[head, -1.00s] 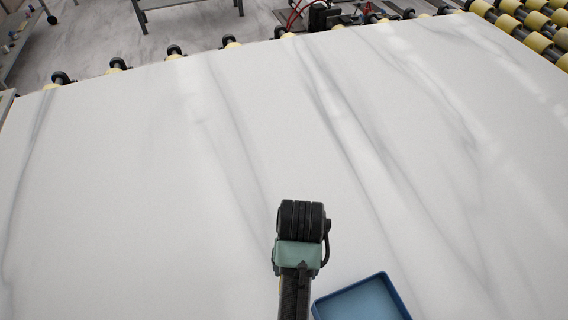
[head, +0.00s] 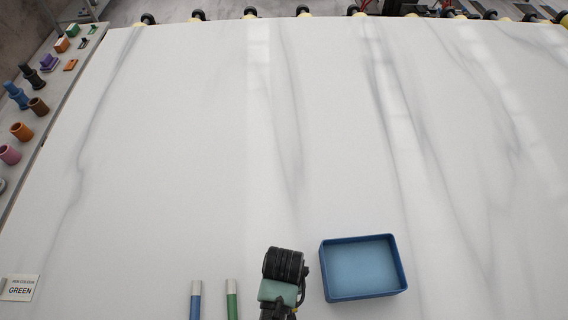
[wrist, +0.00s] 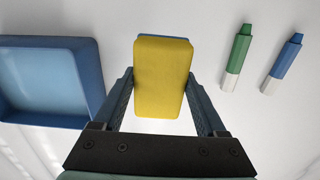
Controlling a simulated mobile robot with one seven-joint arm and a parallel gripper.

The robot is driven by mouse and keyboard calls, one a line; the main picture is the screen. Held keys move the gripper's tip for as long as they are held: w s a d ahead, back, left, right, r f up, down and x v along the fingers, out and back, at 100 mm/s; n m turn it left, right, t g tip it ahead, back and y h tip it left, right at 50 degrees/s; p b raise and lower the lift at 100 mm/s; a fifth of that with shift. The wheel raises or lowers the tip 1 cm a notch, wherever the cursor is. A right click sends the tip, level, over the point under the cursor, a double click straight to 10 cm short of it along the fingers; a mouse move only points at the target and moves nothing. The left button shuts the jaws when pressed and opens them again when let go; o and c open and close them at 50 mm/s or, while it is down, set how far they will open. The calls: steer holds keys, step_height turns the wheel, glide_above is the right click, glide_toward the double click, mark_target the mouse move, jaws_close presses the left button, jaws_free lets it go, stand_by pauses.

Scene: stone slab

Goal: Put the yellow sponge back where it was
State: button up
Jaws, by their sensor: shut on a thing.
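The yellow sponge (wrist: 160,78) is between the two fingers of my gripper (wrist: 160,88) in the wrist view, and the gripper is shut on it. A thin blue edge shows along the sponge's far end. White slab surface shows beyond it; I cannot tell how high it is held. In the head view my arm stands at the bottom middle and hides the gripper and sponge. An open blue tray (head: 363,298) sits on the slab just right of the arm. It also shows at the left of the wrist view (wrist: 88,72), beside the gripper, and looks empty.
A blue marker (head: 195,302) and a green marker (head: 232,301) lie on the slab (head: 190,150) left of my arm. A card reading GREEN (head: 19,289) is at the left edge. A shelf with coloured parts (head: 38,107) runs alongside. The slab's middle is clear.

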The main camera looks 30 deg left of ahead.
steer(key=shift+f, duration=3.15)
steer(key=shift+f, duration=0.1)
steer(key=o, duration=1.1)
step_height(320, 180, up, 12)
steer(key=shift+r, duration=0.15)
